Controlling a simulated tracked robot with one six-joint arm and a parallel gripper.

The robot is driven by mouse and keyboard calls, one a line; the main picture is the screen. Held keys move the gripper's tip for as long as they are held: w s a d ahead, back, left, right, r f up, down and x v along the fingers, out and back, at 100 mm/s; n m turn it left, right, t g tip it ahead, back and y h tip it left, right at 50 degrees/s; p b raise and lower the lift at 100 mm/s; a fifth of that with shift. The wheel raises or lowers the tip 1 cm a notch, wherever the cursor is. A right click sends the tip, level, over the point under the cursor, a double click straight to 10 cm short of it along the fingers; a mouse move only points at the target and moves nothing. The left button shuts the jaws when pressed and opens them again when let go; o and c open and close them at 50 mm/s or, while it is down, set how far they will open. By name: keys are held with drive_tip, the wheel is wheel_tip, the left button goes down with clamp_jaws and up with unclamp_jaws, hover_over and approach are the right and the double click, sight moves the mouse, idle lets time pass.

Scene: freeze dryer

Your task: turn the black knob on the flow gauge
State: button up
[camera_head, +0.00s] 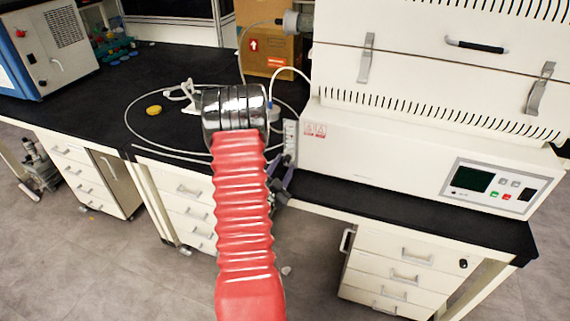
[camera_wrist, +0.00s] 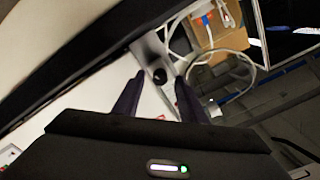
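The flow gauge (camera_head: 290,139) is a narrow pale upright panel at the left end of the freeze dryer's front, partly hidden by my arm in the head view. In the wrist view the black knob (camera_wrist: 160,75) is a small dark round shape on the grey gauge body (camera_wrist: 150,52). My gripper (camera_wrist: 159,80) is open, its two dark fingers on either side of the knob in the picture. I cannot tell whether they touch it. In the head view my gripper (camera_head: 284,178) is mostly hidden by my arm.
The white freeze dryer (camera_head: 400,150) stands on the black bench (camera_head: 420,210). White tubing (camera_head: 135,135) loops over the bench to the left, near a yellow object (camera_head: 153,110). A cardboard box (camera_head: 268,50) stands behind. Drawers sit below the bench.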

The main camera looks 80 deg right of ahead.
drive_tip(key=shift+s+d, duration=0.1)
drive_tip(key=shift+d, duration=0.85)
clamp_jaws()
